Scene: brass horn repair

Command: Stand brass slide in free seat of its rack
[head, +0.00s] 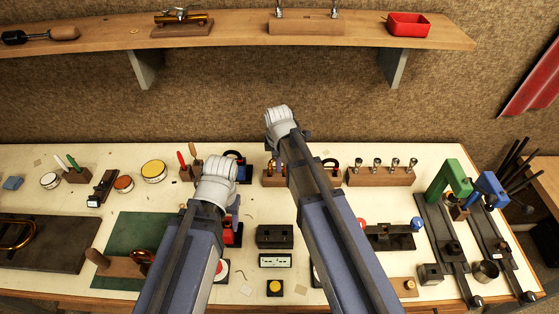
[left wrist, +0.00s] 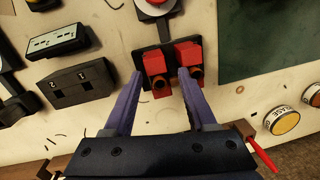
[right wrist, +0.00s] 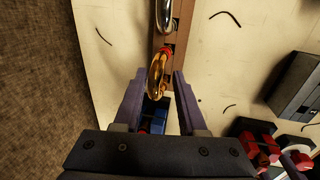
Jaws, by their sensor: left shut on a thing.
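The wooden slide rack (head: 271,182) stands at mid-bench, partly hidden by my right arm. A looped brass slide (right wrist: 155,78) with a red band shows near the rack end in the right wrist view. My right gripper (right wrist: 160,75) is open, with one finger on each side of this slide. Another slide (head: 330,164) stands towards the rack's right end. My left gripper (left wrist: 160,75) is low at a red-block holder (left wrist: 187,54) with a black base and brass tube ends. It is shut with its fingers apart, apparently on this holder; the exact contact is unclear.
A blue stand (head: 246,174) sits left of the rack. A wooden block with several mouthpieces (head: 380,177) stands to its right. Green and blue clamps (head: 455,178) stand at the right. A shelf (head: 350,37) hangs above.

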